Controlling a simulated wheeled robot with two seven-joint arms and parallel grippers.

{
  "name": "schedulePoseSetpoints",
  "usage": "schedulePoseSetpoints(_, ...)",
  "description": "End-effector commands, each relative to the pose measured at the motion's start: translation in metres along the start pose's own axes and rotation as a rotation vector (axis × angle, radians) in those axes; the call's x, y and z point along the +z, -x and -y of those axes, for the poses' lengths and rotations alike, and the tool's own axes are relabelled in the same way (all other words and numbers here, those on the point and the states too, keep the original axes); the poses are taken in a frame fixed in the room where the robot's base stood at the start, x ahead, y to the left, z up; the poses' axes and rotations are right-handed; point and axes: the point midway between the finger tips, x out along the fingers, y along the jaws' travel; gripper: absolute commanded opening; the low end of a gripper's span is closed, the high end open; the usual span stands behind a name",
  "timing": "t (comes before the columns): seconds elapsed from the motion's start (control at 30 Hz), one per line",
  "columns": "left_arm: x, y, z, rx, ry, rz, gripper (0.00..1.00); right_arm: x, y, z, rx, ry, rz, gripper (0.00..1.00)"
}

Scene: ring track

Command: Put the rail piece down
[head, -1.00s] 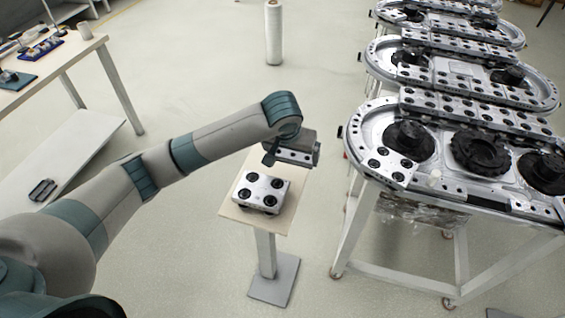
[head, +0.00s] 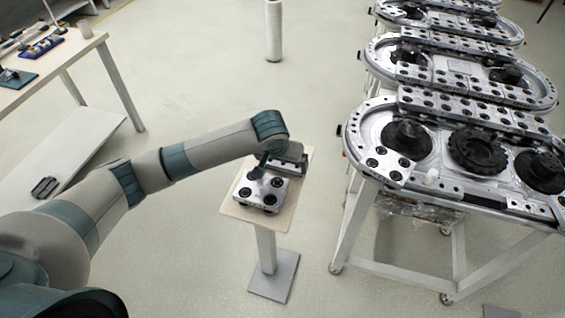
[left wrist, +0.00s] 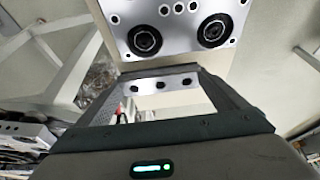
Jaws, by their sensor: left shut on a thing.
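My left gripper (head: 284,157) is low over the far part of a small wooden-topped stand (head: 233,211). It is shut on a silver rail piece (head: 290,166), whose edge with dark holes shows between the fingers in the left wrist view (left wrist: 161,84). The gripper partly hides the held piece, and I cannot tell whether it touches the stand top. A second silver rail piece (head: 262,192) with black round fittings lies on the stand, just on the near side of the held one. It also shows in the left wrist view (left wrist: 180,32). My right gripper is out of view.
Ring tracks (head: 440,150) on white frames stand to the right, with a floor gap before the stand. A work table (head: 75,62) is at the upper left. A white roll (head: 273,32) stands on the floor behind. The floor between is clear.

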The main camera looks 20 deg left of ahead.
Motion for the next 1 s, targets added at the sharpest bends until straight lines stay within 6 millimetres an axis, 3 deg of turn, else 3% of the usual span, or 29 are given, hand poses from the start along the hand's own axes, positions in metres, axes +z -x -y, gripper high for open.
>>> schedulePoseSetpoints(0.53, 0.0027, -0.0087, -0.0004, 0.002, 0.0, -0.003, 0.41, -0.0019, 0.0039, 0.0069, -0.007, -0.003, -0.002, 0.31)
schedulePoseSetpoints(0.57, 0.0043, -0.0099, -0.0001, 0.0, -0.001, 0.0, 0.99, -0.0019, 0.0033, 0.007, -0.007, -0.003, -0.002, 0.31)
schedulePoseSetpoints(1.0, 0.0032, -0.0037, -0.0007, 0.002, -0.001, -0.001, 1.0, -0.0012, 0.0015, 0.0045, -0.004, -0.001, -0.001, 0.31)
